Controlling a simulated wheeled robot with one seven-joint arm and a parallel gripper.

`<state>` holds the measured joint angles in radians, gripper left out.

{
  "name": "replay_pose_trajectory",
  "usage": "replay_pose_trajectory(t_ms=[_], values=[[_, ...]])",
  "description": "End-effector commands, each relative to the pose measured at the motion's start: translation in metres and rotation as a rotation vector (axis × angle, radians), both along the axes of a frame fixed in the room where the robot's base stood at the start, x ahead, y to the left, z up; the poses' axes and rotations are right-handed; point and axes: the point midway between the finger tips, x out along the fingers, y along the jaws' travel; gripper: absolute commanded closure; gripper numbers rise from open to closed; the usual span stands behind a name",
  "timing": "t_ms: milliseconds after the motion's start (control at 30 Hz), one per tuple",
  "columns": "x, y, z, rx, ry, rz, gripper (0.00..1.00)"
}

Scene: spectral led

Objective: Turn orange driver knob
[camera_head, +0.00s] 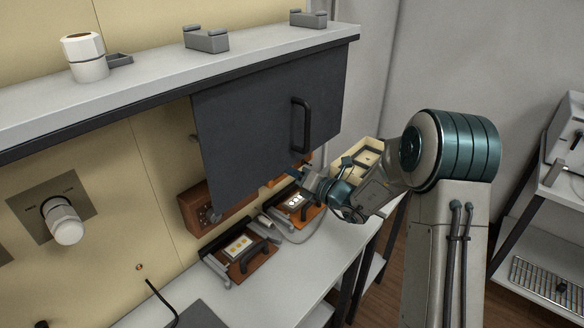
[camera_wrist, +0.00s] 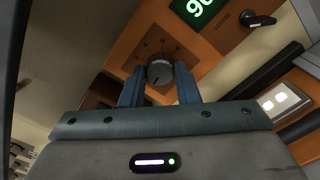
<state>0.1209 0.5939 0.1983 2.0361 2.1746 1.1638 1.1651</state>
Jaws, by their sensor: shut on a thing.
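The orange driver (camera_wrist: 204,50) fills the upper middle of the wrist view. Its dark round knob (camera_wrist: 160,71) has tick marks around it. My gripper (camera_wrist: 159,86) has its two blue fingers on either side of the knob and is shut on it. A green lit display (camera_wrist: 199,9) with partly cut-off digits is beside the knob, and a dark lever (camera_wrist: 258,21) marked LOOSE is to its right. In the head view, my gripper (camera_head: 302,174) reaches in under the dark cabinet door, and the knob is hidden there.
The dark cabinet door (camera_head: 250,125) hangs above the bench close to my gripper. Two fixtures with lit LED boards, one near (camera_head: 294,201) and one farther left (camera_head: 238,246), sit on the bench. A brown box (camera_head: 203,215) stands against the wall. A cream bin (camera_head: 370,150) is behind my wrist.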

Motion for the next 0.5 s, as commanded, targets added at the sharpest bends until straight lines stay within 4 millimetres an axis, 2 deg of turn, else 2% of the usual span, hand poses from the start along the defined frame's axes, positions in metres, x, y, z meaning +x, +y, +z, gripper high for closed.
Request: replay_pose_trajectory(t_ms=[500], values=[[0.0, -0.0004, -0.0003, 0.027, 0.035, 0.0, 0.94]])
